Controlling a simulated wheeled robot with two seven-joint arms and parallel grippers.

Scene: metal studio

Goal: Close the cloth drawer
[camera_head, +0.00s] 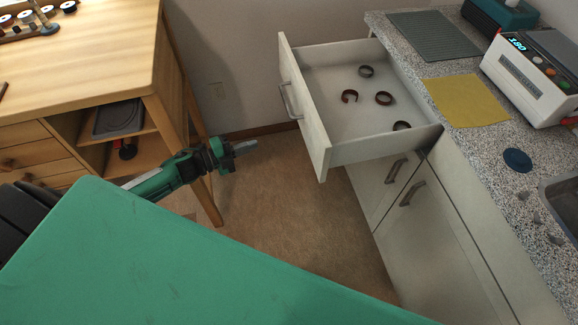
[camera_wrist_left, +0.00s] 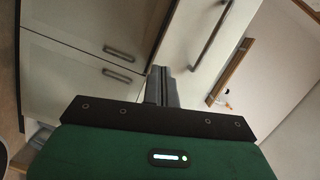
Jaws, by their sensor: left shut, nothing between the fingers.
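The cloth drawer (camera_head: 342,110) is pulled well out of the white counter cabinet in the head view. Its white front panel (camera_head: 304,105) with a metal bar handle (camera_head: 288,101) faces left. Several dark ring-shaped items lie inside, among them one brown ring (camera_head: 383,98). My left gripper (camera_head: 245,146) is shut and empty, to the left of the drawer front and apart from it. In the left wrist view its closed fingers (camera_wrist_left: 161,86) point toward white cabinet fronts. My right gripper is not in view.
The speckled counter (camera_head: 480,150) holds a yellow cloth (camera_head: 466,101), a grey mat (camera_head: 434,35) and a white device (camera_head: 535,75). Closed cabinet doors with handles (camera_head: 411,193) are below the drawer. A wooden desk (camera_head: 80,60) stands at left. Brown floor (camera_head: 290,210) lies open between.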

